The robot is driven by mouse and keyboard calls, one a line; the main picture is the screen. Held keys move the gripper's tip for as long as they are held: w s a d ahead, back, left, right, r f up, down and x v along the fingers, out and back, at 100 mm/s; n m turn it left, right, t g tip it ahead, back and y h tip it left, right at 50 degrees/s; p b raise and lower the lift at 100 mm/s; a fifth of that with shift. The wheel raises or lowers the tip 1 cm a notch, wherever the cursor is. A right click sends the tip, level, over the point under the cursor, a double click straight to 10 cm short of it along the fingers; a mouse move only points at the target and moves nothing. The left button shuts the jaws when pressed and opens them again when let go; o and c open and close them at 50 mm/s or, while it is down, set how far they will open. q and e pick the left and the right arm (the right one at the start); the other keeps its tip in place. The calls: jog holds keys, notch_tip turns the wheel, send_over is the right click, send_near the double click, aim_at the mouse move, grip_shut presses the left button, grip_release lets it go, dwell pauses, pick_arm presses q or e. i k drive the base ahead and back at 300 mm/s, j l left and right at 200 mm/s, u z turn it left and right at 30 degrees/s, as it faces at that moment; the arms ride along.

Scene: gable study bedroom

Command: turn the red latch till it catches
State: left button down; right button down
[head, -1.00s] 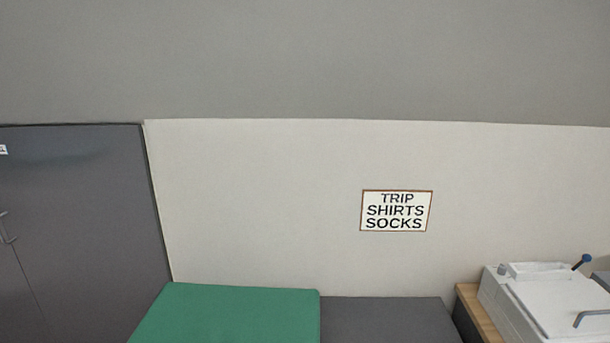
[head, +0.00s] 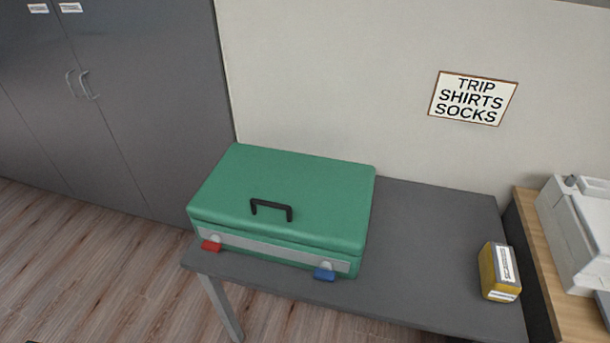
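A green suitcase (head: 285,195) with a black handle (head: 271,209) lies shut on a dark grey table (head: 430,235). A light grey strip runs along its front edge. The red latch (head: 211,246) is at the left end of this front edge. A blue latch (head: 325,274) is towards the right end. The red latch is small in the view, and I cannot tell whether it has caught. Neither of my grippers is in view.
A yellow box (head: 498,272) with a white label stands near the table's right end. A white machine (head: 575,235) sits on a wooden surface (head: 560,300) at the right. A dark grey cabinet (head: 110,130) stands at the left. The table right of the suitcase is mostly clear.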

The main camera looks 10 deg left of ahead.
aim_at(214, 245)
jog(key=u, duration=1.2)
